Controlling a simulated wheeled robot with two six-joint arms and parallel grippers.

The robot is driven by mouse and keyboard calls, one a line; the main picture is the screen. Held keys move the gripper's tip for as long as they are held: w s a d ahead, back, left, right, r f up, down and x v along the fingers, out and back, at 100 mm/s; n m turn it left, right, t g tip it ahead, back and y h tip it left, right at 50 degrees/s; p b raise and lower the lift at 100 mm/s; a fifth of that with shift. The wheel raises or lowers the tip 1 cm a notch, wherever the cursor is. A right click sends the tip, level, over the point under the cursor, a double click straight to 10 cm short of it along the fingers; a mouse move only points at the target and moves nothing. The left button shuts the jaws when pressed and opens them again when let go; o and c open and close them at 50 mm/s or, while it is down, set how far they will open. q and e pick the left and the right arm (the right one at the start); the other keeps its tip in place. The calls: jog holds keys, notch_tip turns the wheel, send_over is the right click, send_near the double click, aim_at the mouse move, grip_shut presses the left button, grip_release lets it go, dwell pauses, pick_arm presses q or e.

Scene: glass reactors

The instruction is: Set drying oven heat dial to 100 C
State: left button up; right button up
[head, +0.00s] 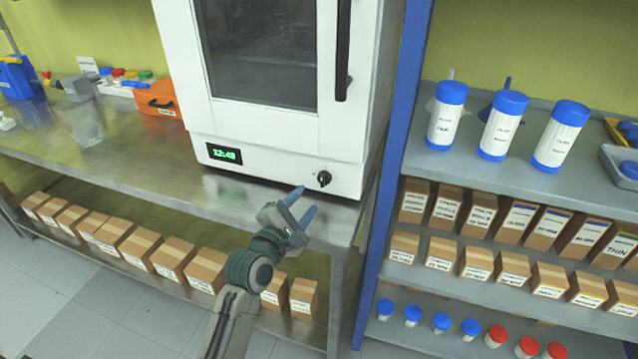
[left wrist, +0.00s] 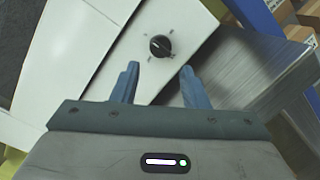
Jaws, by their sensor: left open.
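The white drying oven (head: 272,150) stands on the steel bench, its door closed. Its black heat dial (head: 324,178) is at the lower right of the front panel, and a green display (head: 224,154) shows at the lower left. My left gripper (head: 302,202) is open and empty, just in front of and below the dial. In the left wrist view the dial (left wrist: 160,46) lies beyond the two blue fingertips (left wrist: 160,68), roughly between them and not touched. Small marks ring the dial, too small to read. My right gripper is not in view.
The steel bench (head: 150,160) has an orange case (head: 158,98) and a glass beaker (head: 86,128) left of the oven. A blue post (head: 402,110) and shelves with blue-capped bottles (head: 502,125) stand to the right. Cardboard boxes (head: 175,258) line the lower shelf.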

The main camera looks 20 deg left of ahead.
aim_at(321, 182)
pick_arm(q)
jog(key=w, duration=0.2)
jog(key=w+d, duration=0.1)
jog(key=w, duration=0.2)
jog(key=w+p, duration=0.1)
jog(key=w, duration=0.1)
jog(key=shift+w+d, duration=0.2)
jog(key=shift+w, duration=0.2)
jog(key=shift+c, duration=0.4)
jog(key=c, duration=0.6)
